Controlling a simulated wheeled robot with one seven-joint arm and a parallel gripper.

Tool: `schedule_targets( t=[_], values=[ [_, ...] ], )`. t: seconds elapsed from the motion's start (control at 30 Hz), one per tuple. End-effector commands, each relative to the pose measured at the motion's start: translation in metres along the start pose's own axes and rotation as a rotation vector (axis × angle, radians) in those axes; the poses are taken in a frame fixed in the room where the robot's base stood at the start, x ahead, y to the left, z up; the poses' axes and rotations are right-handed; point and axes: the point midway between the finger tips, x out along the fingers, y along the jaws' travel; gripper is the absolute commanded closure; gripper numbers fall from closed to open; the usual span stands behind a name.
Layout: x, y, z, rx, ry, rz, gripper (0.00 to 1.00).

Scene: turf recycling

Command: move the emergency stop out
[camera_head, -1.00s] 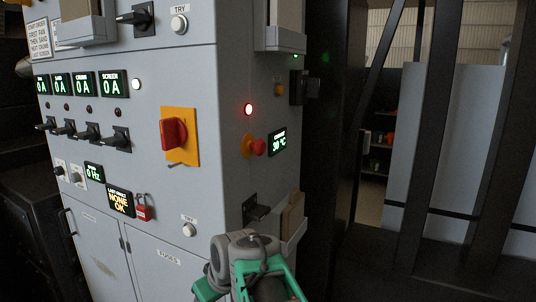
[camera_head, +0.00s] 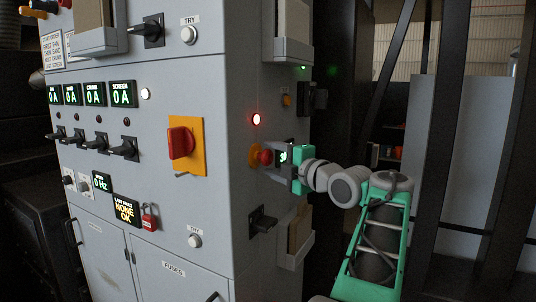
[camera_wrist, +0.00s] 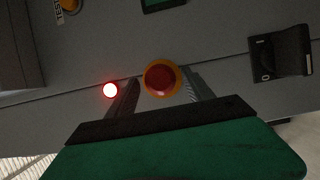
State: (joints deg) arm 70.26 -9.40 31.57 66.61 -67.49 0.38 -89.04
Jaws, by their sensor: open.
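The emergency stop (camera_head: 265,157) is a red mushroom button on a yellow-orange round base, on the right side face of the grey cabinet (camera_head: 225,60). In the wrist view the red button (camera_wrist: 161,79) sits between my two fingers, near their tips. My gripper (camera_head: 276,159) is open and reaches the button from the right, with one finger on either side of it. I cannot tell whether the fingers touch the button. The green gripper body hides part of the small display (camera_head: 283,157) beside it.
A lit red lamp (camera_head: 256,119) is just above the button. A black switch (camera_head: 262,222) sticks out below, beside a document holder (camera_head: 297,240). A red rotary switch (camera_head: 181,143) on a yellow plate is on the front face. Dark posts (camera_head: 455,150) stand at right.

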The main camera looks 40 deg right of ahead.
Motion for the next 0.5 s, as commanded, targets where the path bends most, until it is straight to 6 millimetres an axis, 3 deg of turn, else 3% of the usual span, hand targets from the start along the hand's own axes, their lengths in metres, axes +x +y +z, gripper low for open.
schedule_targets(
  t=[0.17,0.4,0.5],
  values=[
    [0.021,0.001,0.0,0.003,0.001,-0.001,0.4],
    [0.022,-0.001,0.001,0.002,-0.002,-0.001,0.4],
    [0.022,-0.001,0.001,0.003,-0.002,-0.001,0.47]
  ],
)
